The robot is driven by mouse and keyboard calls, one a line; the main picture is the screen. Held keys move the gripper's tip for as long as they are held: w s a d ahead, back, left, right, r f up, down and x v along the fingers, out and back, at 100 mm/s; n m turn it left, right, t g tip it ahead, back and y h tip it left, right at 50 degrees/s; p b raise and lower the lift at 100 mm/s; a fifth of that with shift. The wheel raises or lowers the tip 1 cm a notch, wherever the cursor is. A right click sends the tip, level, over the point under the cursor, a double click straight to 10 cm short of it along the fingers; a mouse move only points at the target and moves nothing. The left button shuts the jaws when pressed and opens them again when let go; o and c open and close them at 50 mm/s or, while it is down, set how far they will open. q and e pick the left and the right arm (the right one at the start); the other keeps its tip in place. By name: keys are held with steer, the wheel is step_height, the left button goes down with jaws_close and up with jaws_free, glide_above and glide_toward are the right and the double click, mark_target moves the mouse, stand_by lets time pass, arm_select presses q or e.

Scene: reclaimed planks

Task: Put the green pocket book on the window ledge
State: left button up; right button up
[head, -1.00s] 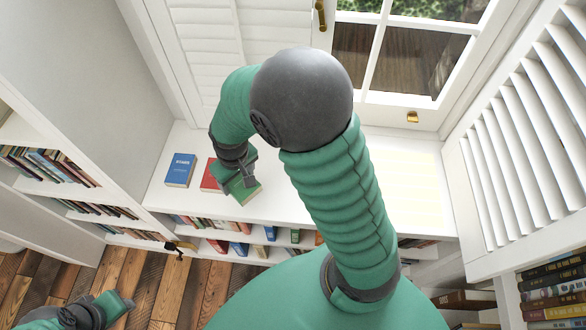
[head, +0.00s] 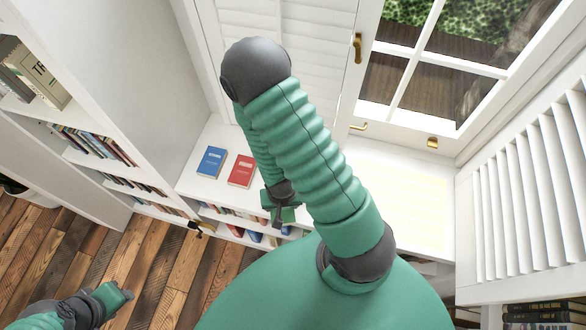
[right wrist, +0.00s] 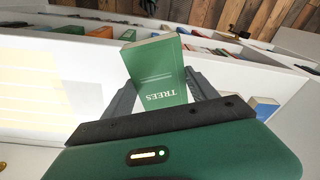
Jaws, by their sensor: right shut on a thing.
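The green pocket book (right wrist: 158,75), titled TREES, is held between the two fingers of my right gripper (right wrist: 152,92) in the right wrist view. In the head view my right gripper (head: 281,205) is near the front edge of the white window ledge (head: 385,165), right of the red book, with only a little of the green book showing. A pale yellow patch (head: 420,212) lies on the ledge's right part, beyond my arm. My left gripper (head: 118,297) is low at the left over the floor, and its finger gap is not clear.
A blue book (head: 211,162) and a red book (head: 241,171) lie flat on the ledge's left part. Shelves of books run below the ledge and along the left wall. The window (head: 430,70) and a louvred shutter (head: 525,190) bound the ledge. The yellow patch looks clear.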

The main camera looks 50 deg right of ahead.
steer(key=shift+w+d+f+b, duration=0.35)
steer(key=shift+w+d+b, duration=0.45)
steer(key=shift+b, duration=1.9)
steer(key=shift+w+d+f+b, duration=0.3)
steer(key=shift+w+d+b, duration=0.45)
steer(key=shift+b, duration=1.95)
steer(key=shift+w+d+r+p, duration=0.35)
steer(key=shift+w+d+r, duration=0.05)
steer(key=shift+w, duration=0.2)
steer(key=w+d, duration=0.3)
steer(key=w, duration=0.1)
steer(key=w+d, duration=0.2)
steer(key=shift+w+d+f, duration=0.3)
steer(key=shift+d+f, duration=0.05)
steer(key=shift+f, duration=0.05)
steer(key=shift+w+d+f, duration=0.1)
steer(key=shift+d+f, duration=0.05)
steer(key=shift+f, duration=0.1)
step_height(320, 180, down, 3)
steer(key=shift+r+b, duration=0.2)
steer(key=shift+b, duration=0.25)
steer(key=shift+f, duration=0.25)
steer(key=shift+c, duration=0.8)
steer(key=o, duration=1.6)
steer(key=shift+o, duration=0.2)
